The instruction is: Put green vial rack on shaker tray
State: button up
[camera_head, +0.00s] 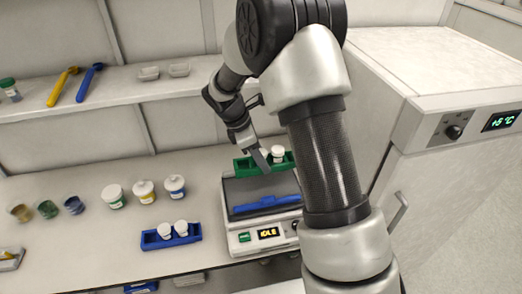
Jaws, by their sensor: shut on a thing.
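The green vial rack (243,166) is at the back of the shaker, over or on the dark shaker tray (235,189); I cannot tell whether it touches the tray. A white-capped vial (278,151) stands in the rack. My gripper (259,160) comes down from above and is shut on the green rack near its middle. A blue bar (268,204) lies across the front of the shaker tray. My arm hides the right end of the shaker and perhaps part of the rack.
A blue rack (171,241) with two white-capped vials stands on the bench left of the shaker. Several capped jars (144,190) stand behind it. A shelf (110,98) runs above. A white cabinet (460,160) with a temperature display stands at the right.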

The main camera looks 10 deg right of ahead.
jog(key=shift+f+b, duration=2.35)
jog(key=shift+f, duration=1.1)
jog(key=shift+f, duration=0.15)
jog(key=o, duration=1.2)
jog(key=shift+w+r, duration=0.15)
jog(key=shift+r, duration=0.1)
notch_tip(320, 180, up, 8)
jog(key=p, duration=0.6)
jog(key=shift+f, duration=0.1)
jog(key=shift+r+b, duration=0.3)
jog(key=shift+r, duration=1.6)
